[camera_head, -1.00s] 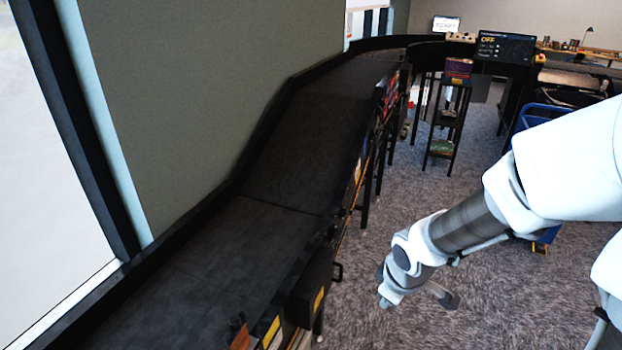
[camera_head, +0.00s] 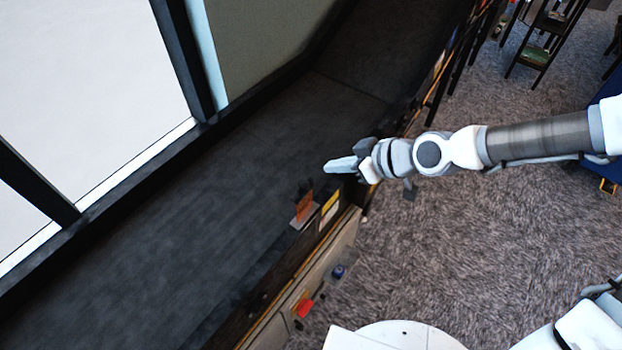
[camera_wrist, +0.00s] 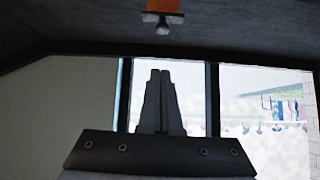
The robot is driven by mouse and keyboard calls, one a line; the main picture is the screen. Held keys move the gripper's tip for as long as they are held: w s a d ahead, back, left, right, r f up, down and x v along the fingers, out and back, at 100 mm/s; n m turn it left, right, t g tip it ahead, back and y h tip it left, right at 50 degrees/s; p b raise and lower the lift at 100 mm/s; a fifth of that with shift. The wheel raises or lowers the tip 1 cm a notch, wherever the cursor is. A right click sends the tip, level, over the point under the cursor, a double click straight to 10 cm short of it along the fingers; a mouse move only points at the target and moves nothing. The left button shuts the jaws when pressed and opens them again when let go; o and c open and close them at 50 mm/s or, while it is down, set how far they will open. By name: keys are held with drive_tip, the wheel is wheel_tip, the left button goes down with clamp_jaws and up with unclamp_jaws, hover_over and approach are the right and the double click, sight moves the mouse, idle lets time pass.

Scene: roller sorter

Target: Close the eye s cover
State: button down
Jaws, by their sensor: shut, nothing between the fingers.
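A small upright orange piece with a dark knob-like part (camera_head: 303,207) stands at the near side edge of the black conveyor. It may be the eye's cover, but I cannot tell for sure whether it is open. In the wrist view an orange piece with a grey rounded end (camera_wrist: 163,8) shows at the top edge, apart from the fingers. My gripper (camera_head: 328,167) is shut and empty, over the conveyor, just beyond and right of the orange piece in the head view. In the wrist view my gripper's fingers (camera_wrist: 161,73) are together.
The black conveyor (camera_head: 180,225) runs along the window wall and is bare. A yellow label (camera_head: 330,205) is on its side rail. Below are a blue round part (camera_head: 339,271) and a red-orange part (camera_head: 303,305). Carpet lies to the right.

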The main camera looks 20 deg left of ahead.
drive_tip(key=b, duration=0.2)
hover_over(305, 208)
drive_tip(key=d, duration=0.2)
wheel_tip(305, 208, down, 6)
drive_tip(key=shift+s+f, duration=0.1)
drive_tip(key=shift+f, duration=1.6)
wheel_tip(305, 208, down, 12)
drive_tip(key=b, duration=0.9)
drive_tip(key=shift+r+b, duration=0.1)
drive_tip(key=shift+b, duration=0.2)
drive_tip(key=shift+s+d+f, duration=0.1)
drive_tip(key=shift+f, duration=0.1)
